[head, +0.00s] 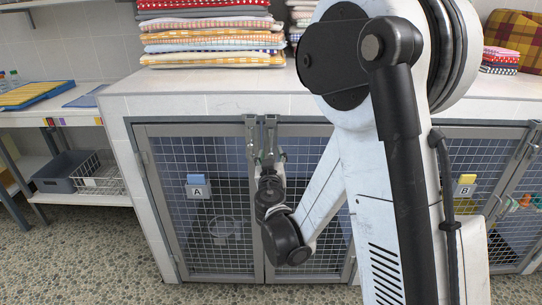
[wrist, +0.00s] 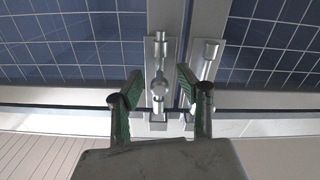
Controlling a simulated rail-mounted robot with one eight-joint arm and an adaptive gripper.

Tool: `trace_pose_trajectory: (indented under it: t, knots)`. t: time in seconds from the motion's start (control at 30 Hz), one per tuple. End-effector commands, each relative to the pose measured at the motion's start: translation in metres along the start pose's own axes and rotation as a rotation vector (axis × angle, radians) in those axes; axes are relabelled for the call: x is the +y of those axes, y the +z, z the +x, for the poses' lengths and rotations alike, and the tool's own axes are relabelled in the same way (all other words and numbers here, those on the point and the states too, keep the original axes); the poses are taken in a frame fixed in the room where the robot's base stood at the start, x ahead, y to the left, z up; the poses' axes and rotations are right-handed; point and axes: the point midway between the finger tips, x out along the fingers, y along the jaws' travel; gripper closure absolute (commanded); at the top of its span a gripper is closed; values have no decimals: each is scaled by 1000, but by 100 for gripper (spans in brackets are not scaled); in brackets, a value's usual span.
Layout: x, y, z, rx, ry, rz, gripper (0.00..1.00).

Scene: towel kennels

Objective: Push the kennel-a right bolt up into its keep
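Kennel-a has two mesh doors, and the left one (head: 207,215) bears a tag marked A. The metal right bolt (head: 270,124) is at the top of the door seam, beside the left bolt (head: 250,130). The wrist view looks inverted, with the white counter edge at the bottom; there the right bolt (wrist: 158,62) is on the left and the other bolt (wrist: 207,57) on the right. My gripper (wrist: 159,84) is open, its green-padded fingers either side of the right bolt's round knob. I cannot tell whether they touch it. In the head view my gripper (head: 268,158) partly hides the bolt's lower part.
The white counter (head: 205,104) overhangs just above the bolts and carries folded towels (head: 213,40). The left bolt stands close beside one finger. A kennel tagged B (head: 465,188) is at the right. A shelf with a wire basket (head: 98,177) is at the left.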

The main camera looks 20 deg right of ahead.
Motion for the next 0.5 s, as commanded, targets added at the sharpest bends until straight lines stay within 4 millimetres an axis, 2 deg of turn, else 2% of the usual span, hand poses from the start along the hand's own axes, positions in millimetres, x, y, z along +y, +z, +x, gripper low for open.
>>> trace_pose_trajectory:
  t: [0.37, 0.4, 0.5]
  knots:
    - [1, 0, 7, 0, 1, 0, 65]
    - [1, 0, 7, 0, 1, 0, 66]
    - [1, 0, 6, 0, 1, 0, 79]
